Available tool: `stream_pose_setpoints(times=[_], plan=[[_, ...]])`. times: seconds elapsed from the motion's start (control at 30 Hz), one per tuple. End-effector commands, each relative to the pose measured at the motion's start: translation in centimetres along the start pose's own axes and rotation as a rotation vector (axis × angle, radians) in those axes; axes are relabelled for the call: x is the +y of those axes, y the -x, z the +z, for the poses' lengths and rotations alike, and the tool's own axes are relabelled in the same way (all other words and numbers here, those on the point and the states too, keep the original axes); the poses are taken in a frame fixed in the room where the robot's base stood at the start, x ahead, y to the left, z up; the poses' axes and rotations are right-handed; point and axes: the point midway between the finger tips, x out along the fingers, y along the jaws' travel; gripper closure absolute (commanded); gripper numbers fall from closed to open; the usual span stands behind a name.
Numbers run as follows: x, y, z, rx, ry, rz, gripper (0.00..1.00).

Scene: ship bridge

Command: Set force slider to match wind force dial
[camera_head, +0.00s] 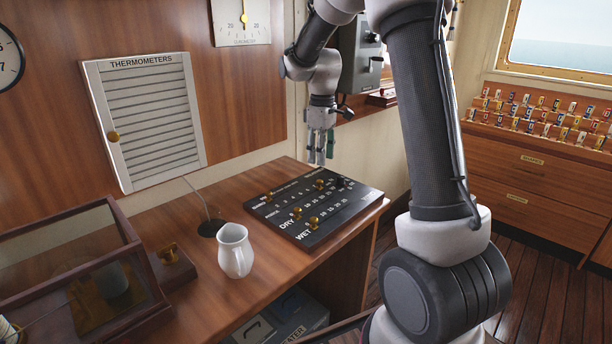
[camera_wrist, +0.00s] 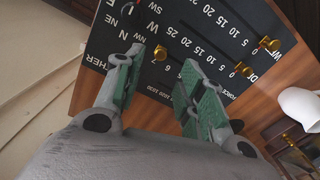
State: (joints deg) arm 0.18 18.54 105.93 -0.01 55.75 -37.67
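The black slider board (camera_head: 283,218) lies on the wooden desk, with rows of white numbers and letters and several brass knobs. My gripper (camera_head: 320,158) points down above the board's far side, fingers apart and empty. In the wrist view, my open fingers (camera_wrist: 161,66) frame a brass knob (camera_wrist: 160,53), which appears beyond the fingertips; contact cannot be told. A FORCE label shows partly near the right finger, but which knob belongs to it is unclear. Other knobs (camera_wrist: 243,69) sit on the DRY/WET side. No dial readable as wind force is in view; a cropped round dial (camera_head: 8,58) is at the left edge.
A white jug (camera_head: 235,252) stands left of the board. A glass-topped case (camera_head: 75,262) is at the front left. A louvred THERMOMETERS cabinet (camera_head: 148,118) and a clinometer (camera_head: 241,24) are on the wall. A grey box (camera_head: 358,62) hangs behind my arm.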

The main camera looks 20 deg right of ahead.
Motion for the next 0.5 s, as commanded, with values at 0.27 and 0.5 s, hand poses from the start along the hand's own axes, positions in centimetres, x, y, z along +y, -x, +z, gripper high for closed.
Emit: stream_pose_setpoints(times=[0.27, 0.5], plan=[[0.0, -0.6, -0.1, 0.002, 0.130, 0.001, 0.61], [0.0, -4.6, 0.0, 0.000, 0.129, 0.000, 0.61]])
